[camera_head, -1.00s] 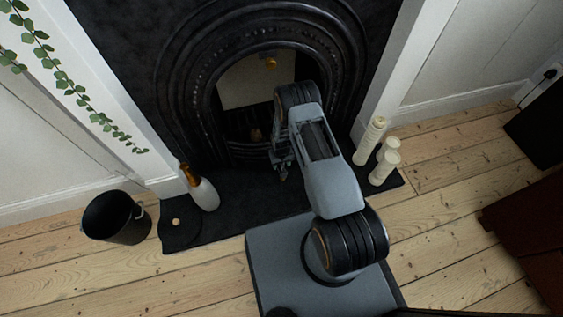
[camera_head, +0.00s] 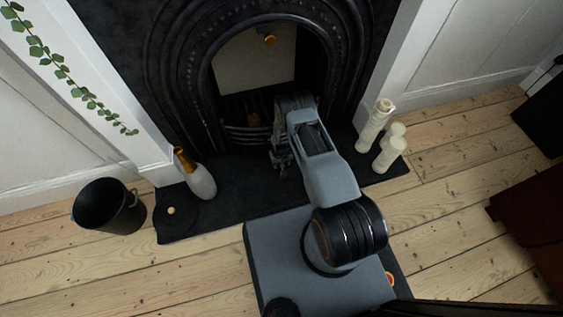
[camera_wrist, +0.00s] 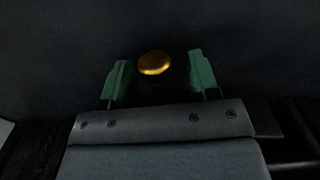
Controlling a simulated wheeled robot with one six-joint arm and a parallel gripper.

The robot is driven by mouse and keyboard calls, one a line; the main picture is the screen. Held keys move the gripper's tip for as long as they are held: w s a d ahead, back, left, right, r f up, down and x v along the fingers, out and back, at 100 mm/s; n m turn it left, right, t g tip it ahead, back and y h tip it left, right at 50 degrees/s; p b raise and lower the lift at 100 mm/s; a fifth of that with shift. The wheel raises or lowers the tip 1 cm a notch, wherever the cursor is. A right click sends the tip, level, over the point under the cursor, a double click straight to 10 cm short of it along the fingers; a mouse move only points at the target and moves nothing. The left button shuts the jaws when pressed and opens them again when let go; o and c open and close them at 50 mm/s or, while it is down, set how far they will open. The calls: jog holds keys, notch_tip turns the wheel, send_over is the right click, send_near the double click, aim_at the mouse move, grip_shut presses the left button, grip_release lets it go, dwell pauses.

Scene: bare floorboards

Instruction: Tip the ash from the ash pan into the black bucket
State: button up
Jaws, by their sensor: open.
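The black bucket (camera_head: 88,208) stands upright on the floorboards at the left in the head view. My gripper (camera_head: 281,160) is low in front of the fireplace grate, over the dark hearth. In the wrist view my gripper (camera_wrist: 160,78) is open, with its two green fingertips apart. A round brass knob (camera_wrist: 154,63) shows between and slightly beyond the fingertips, before a dark surface. I cannot tell whether the fingers touch it. The ash pan's body is not clear in either view; it is dark there and my arm hides part of the grate. No ash can be made out.
A grey-white bottle (camera_head: 202,182) with an orange neck and a round dark plate (camera_head: 178,217) stand on the hearth's left. Cream candles (camera_head: 391,153) stand on its right. A cream panel (camera_head: 250,65) with another brass knob hangs in the fireplace. Floorboards between bucket and hearth are clear.

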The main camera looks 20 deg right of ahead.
grip_shut()
dwell(0.6)
